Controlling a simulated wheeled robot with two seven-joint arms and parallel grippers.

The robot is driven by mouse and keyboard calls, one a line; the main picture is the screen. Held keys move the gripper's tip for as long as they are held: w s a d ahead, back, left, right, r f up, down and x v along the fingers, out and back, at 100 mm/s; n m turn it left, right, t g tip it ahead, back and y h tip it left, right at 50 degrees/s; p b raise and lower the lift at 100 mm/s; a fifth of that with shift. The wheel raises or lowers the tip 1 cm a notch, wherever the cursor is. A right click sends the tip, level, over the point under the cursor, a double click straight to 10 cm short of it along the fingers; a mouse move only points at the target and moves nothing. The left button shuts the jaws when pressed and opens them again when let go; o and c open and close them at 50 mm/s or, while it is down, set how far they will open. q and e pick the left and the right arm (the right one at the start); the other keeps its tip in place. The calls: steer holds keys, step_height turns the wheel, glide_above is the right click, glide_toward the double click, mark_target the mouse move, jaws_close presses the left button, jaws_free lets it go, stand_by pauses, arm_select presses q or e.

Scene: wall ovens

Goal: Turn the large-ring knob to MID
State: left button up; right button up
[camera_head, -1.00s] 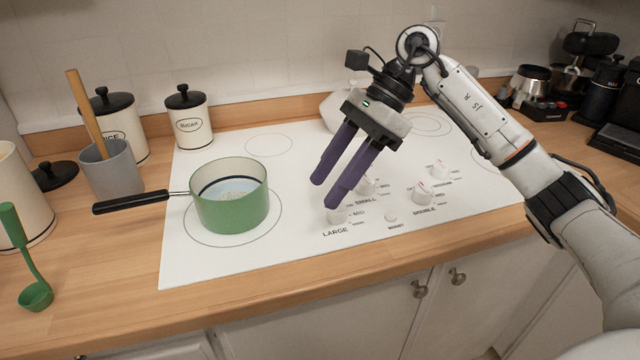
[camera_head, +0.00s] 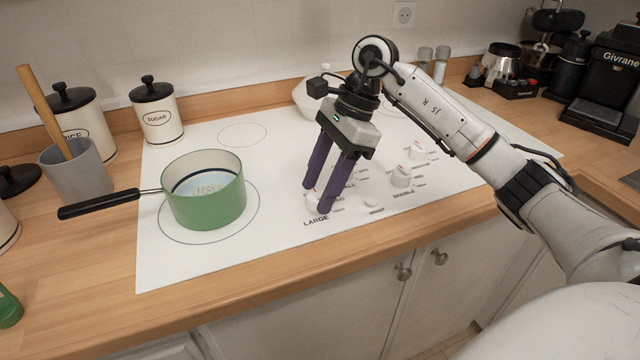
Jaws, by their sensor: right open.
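The large-ring knob (camera_head: 312,203) is a white knob with a red mark at the front of the white cooktop, above the printed word LARGE. My right gripper (camera_head: 315,199) points down at it with two purple fingers, open, one on the left side of the knob and one on the right. The fingers partly hide the knob and its printed marks, so I cannot tell its setting or whether the fingers touch it. My left gripper is not in view.
A green pot (camera_head: 205,195) stands on the front left ring, its black handle (camera_head: 98,204) reaching left past the cooktop edge. More white knobs (camera_head: 402,176) are right of my gripper. A white kettle-like object (camera_head: 307,97) stands behind it. A grey utensil crock (camera_head: 77,170) stands at left.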

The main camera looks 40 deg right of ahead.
steer(key=c, duration=1.1)
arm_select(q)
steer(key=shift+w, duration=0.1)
